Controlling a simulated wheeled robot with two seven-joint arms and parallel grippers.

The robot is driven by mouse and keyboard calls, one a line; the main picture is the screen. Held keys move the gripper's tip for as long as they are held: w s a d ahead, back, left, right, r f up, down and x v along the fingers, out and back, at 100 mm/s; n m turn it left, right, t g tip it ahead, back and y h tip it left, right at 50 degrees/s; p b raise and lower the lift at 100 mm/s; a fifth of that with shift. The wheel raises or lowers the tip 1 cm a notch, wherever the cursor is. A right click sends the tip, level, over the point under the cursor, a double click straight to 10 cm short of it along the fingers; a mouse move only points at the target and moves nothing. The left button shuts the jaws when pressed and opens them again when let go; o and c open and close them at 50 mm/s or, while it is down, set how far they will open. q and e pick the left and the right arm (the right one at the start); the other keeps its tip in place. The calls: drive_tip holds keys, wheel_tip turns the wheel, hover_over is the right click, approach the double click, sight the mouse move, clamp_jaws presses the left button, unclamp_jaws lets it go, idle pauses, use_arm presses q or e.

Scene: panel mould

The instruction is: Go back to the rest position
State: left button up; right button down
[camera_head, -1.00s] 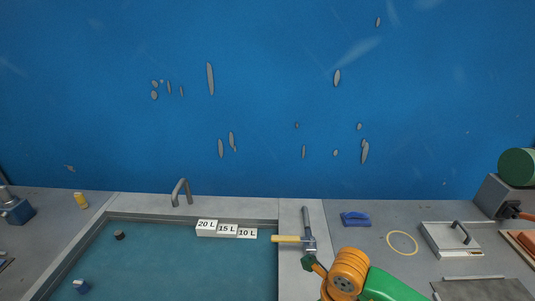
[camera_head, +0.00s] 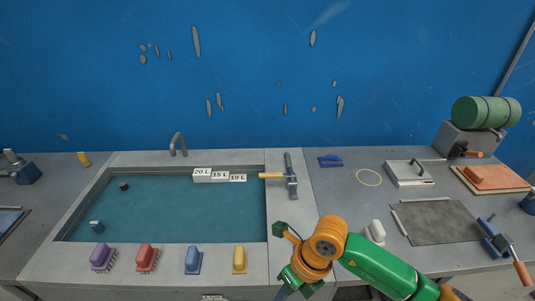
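My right arm, green with orange joints, comes in from the lower right. My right gripper (camera_head: 288,262) is over the counter's front part, just right of the basin and right of the yellow-handled brush. My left gripper and arm are out of view.
A water-filled basin (camera_head: 150,215) takes up the left middle, with several brushes, one of them yellow (camera_head: 240,260), along its front edge.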

drive_tip(key=s+a+r+m+g+y, duration=0.1)
drive_tip(key=s+a+r+y, duration=0.1)
drive_tip(key=a+r+y, duration=0.45)
drive_tip(key=s+a+r+y, duration=0.3)
drive_tip(key=a+r+y, duration=0.2)
drive_tip(key=a+r, duration=0.15)
drive_tip(key=w+d+r+m+t+y, duration=0.2)
drive_tip(key=w+r+m+t+y, duration=0.45)
drive_tip(key=r+m+t, duration=0.45)
drive_tip(key=w+d+f+m+t+h, duration=0.2)
drive_tip(key=w+d+m+t+h, duration=0.35)
drive_tip(key=d+m+h, duration=0.35)
drive_tip(key=w+d+f+m+t+h, duration=0.1)
drive_tip(key=w+d+m+t+h, duration=0.45)
drive_tip(key=m, duration=0.55)
drive_tip(key=s+d+f+m+g+h, duration=0.4)
drive_tip(key=d+f+m+g+h, duration=0.3)
drive_tip(key=f, duration=0.6)
drive_tip(key=s+d+f+m+g, duration=0.25)
drive_tip(key=s+f+g, duration=0.75)
drive_tip(key=s+f, duration=0.6)
drive_tip(key=s+f+g, duration=0.1)
drive_tip(key=s+f, duration=0.3)
drive_tip(key=f, duration=1.1)
drive_tip(key=s+d+f+g, duration=0.1)
drive_tip(key=s+d+f, duration=0.1)
drive_tip(key=s+f, duration=0.9)
drive_tip(key=shift+s+d+n+b, duration=0.35)
drive_tip(key=shift+s+n+b, duration=0.1)
drive_tip(key=shift+s, duration=0.45)
